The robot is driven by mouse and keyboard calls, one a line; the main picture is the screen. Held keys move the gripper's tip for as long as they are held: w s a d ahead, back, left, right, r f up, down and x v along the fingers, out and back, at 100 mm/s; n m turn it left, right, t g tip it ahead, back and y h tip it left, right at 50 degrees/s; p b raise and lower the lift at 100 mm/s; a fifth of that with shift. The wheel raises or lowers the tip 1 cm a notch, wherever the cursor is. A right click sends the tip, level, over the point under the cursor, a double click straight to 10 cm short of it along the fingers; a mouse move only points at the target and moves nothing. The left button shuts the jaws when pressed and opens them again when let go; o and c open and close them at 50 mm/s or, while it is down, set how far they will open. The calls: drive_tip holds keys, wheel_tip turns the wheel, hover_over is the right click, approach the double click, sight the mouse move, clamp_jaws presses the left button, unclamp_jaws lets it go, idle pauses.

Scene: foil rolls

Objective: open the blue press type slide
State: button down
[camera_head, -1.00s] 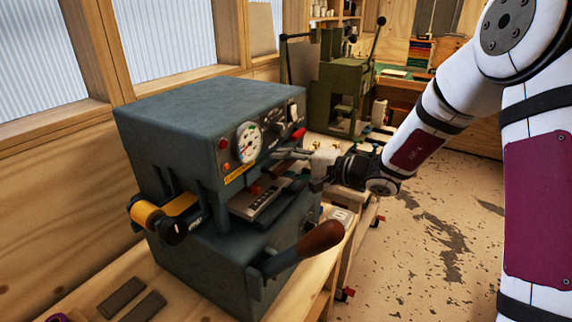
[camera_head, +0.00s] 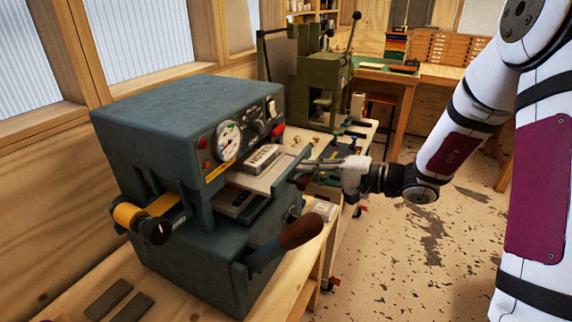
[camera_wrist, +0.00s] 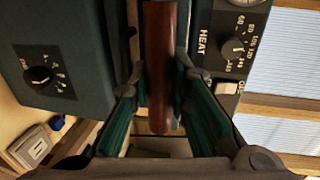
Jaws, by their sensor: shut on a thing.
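The blue press (camera_head: 155,125) stands on the bench at the left in the head view. Its type slide (camera_head: 284,172) sticks out from the front, and a pale metal type holder (camera_head: 263,158) on it shows under the upper body. My gripper (camera_head: 312,168) is at the slide's outer end. In the wrist view, a red-brown handle (camera_wrist: 160,60) runs between my gripper's green-padded fingers (camera_wrist: 161,85), which are closed around it. In the head view, the fingers mostly hide this handle.
A lever with a brown wooden grip (camera_head: 300,231) juts from the press's lower front. A yellow foil roll (camera_head: 128,214) is on its left side. A green press (camera_head: 308,75) stands behind. Open floor (camera_head: 400,260) lies to the right.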

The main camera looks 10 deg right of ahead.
drive_tip(key=shift+f+v, duration=0.25)
drive_tip(key=shift+v, duration=0.9)
drive_tip(key=shift+f+v, duration=0.2)
drive_tip(key=shift+v, duration=0.95)
drive_tip(key=shift+d, duration=0.1)
drive_tip(key=c, duration=1.5)
unclamp_jaws()
drive_tip(key=shift+d, duration=0.1)
drive_tip(key=v, duration=1.2)
